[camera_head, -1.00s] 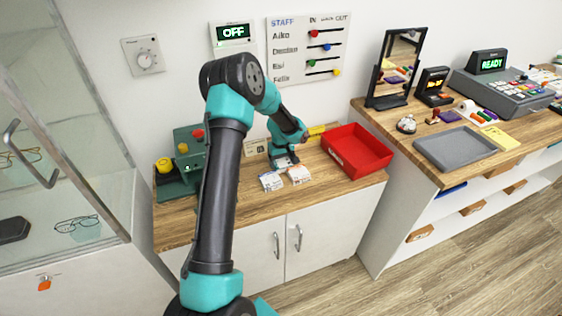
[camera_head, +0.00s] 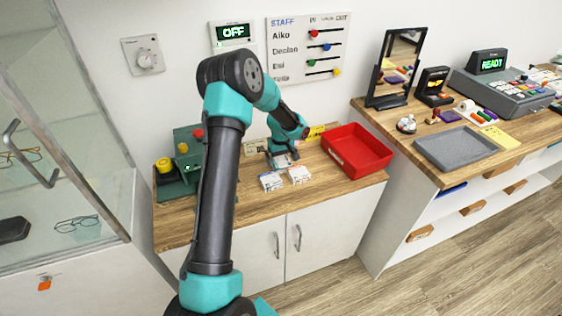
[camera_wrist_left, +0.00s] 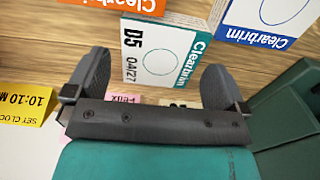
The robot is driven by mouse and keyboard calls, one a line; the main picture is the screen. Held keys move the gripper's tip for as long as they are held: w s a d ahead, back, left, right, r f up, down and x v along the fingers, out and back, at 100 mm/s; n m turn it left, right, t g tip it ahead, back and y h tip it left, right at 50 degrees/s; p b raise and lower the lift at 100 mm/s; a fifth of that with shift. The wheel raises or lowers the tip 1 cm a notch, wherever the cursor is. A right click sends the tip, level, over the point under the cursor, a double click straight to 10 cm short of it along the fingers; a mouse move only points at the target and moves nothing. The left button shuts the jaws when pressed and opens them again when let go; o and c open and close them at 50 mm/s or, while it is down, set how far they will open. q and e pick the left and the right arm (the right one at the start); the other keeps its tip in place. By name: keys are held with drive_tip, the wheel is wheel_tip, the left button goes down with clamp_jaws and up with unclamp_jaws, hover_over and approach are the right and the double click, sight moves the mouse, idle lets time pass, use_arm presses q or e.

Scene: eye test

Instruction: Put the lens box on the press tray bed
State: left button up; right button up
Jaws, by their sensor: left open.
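My left gripper (camera_head: 284,161) is low over the back of the wooden counter. In the left wrist view its fingers (camera_wrist_left: 157,66) are apart. A white lens box (camera_wrist_left: 163,53) with a teal band, marked D5 and Clearbrim, stands between and just beyond the fingertips; I cannot tell if they touch it. A lens box with an orange band (camera_wrist_left: 120,5) and one with a blue band (camera_wrist_left: 266,18) are beyond it. Two white boxes (camera_head: 271,182) (camera_head: 299,175) lie in front of the gripper in the head view. The green press (camera_head: 180,165) stands left, partly behind my arm; its tray bed is not clearly visible.
A red bin (camera_head: 357,152) stands right of the gripper. A yellow note (camera_wrist_left: 27,103) and a pink note marked Felix show in the wrist view. A glass cabinet (camera_head: 75,160) is at far left. The counter's front strip is mostly clear.

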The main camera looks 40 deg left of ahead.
use_arm(q)
wheel_tip(320, 180, up, 10)
drive_tip(key=shift+r, duration=0.2)
drive_tip(key=shift+r, duration=0.1)
idle(0.6)
wheel_tip(320, 180, up, 5)
hover_over(280, 160)
drive_tip(key=shift+r, duration=0.2)
drive_tip(key=shift+f, duration=0.15)
wheel_tip(280, 160, down, 12)
idle(0.4)
drive_tip(key=shift+f, duration=0.1)
drive_tip(key=shift+w+f, duration=0.1)
drive_tip(key=shift+f, duration=2.4)
